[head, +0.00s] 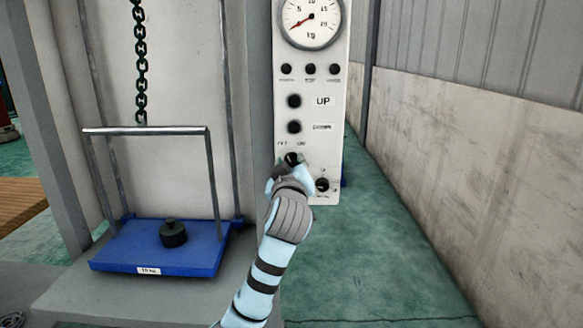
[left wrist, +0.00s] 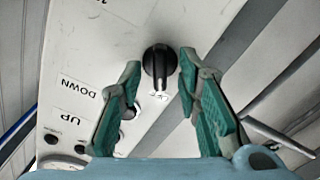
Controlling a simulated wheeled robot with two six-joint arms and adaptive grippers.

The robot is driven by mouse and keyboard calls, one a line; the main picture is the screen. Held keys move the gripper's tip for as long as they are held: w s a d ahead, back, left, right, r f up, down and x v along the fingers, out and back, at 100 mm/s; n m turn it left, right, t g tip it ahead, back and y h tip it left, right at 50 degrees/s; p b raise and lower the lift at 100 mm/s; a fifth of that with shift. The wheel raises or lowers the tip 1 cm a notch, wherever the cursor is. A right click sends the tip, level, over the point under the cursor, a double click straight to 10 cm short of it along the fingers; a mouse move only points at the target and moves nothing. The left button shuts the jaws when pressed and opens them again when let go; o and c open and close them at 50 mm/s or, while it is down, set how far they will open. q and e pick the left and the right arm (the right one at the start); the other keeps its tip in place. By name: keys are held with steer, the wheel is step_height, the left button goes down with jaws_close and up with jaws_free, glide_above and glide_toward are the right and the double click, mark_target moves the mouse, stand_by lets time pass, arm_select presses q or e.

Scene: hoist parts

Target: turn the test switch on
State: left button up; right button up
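The test switch is a black rotary knob (left wrist: 158,62) on a white control panel (head: 312,140). In the head view the knob (head: 291,158) sits below small OFF and ON labels, partly hidden by my gripper. My left gripper (head: 291,170) reaches up to the panel from below. In the left wrist view, the left gripper (left wrist: 160,60) is open, with one teal finger on each side of the knob. Gaps show between the fingers and the knob. The knob's ridge looks roughly upright in that view. My right gripper is not in view.
The panel also carries a round kg gauge (head: 311,17), several black buttons and a lower knob (head: 322,185) close to my gripper. To the left, a blue platform (head: 120,250) holds a black weight (head: 173,233) below a chain (head: 140,60). Green floor on the right is clear.

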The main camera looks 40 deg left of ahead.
arm_select(q)
steer(key=shift+c, duration=0.2)
jaws_close()
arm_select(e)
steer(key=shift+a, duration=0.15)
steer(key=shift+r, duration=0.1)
arm_select(q)
steer(key=shift+r+m+p, duration=0.1)
steer(key=shift+m+p, duration=0.4)
steer(key=shift+p, duration=0.35)
steer(key=m+p, duration=0.2)
steer(key=p, duration=0.1)
steer(key=shift+r, duration=0.1)
steer(key=m+p, duration=0.5)
steer(key=p, duration=0.1)
steer(key=shift+d, duration=0.1)
steer(key=shift+f+m+p, duration=0.2)
steer(key=shift+m+p, duration=1.6)
steer(key=shift+m, duration=0.2)
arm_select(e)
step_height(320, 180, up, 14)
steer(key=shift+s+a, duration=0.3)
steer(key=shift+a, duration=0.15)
